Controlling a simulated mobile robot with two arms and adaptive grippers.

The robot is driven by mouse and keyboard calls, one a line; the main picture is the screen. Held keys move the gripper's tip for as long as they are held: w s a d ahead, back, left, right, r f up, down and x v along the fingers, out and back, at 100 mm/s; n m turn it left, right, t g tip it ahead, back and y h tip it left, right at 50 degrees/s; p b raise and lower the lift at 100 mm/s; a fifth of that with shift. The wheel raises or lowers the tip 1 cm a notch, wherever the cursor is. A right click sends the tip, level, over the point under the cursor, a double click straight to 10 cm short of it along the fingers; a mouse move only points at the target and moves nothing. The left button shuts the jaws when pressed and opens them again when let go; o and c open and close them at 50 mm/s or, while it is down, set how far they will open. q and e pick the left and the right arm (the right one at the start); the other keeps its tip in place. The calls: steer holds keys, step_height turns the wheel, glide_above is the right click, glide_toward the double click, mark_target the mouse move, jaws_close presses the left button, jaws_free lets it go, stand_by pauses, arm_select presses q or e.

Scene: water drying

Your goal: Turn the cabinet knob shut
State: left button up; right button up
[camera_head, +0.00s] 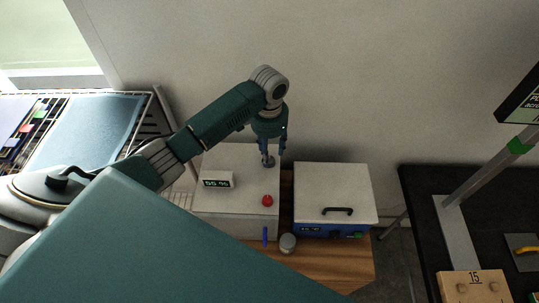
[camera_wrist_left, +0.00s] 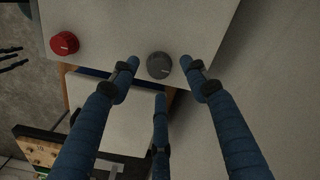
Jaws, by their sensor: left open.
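The cabinet (camera_head: 235,225) is a white box with a small display (camera_head: 218,181) and a red knob (camera_head: 267,201) on top. A grey round knob (camera_head: 268,161) is at its far right corner; the left wrist view shows this grey knob (camera_wrist_left: 159,66) and the red knob (camera_wrist_left: 64,43). My left gripper (camera_head: 271,158) points down over the far right corner. Its blue fingers are open, with two tips on either side of the grey knob and a third finger below it in the left wrist view. I cannot tell if they touch it.
A white-lidded box (camera_head: 335,185) with a black handle stands just right of the cabinet. The wall is close behind.

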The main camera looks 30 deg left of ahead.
arm_select(q)
step_height(320, 180, up, 9)
stand_by(0.3)
stand_by(0.5)
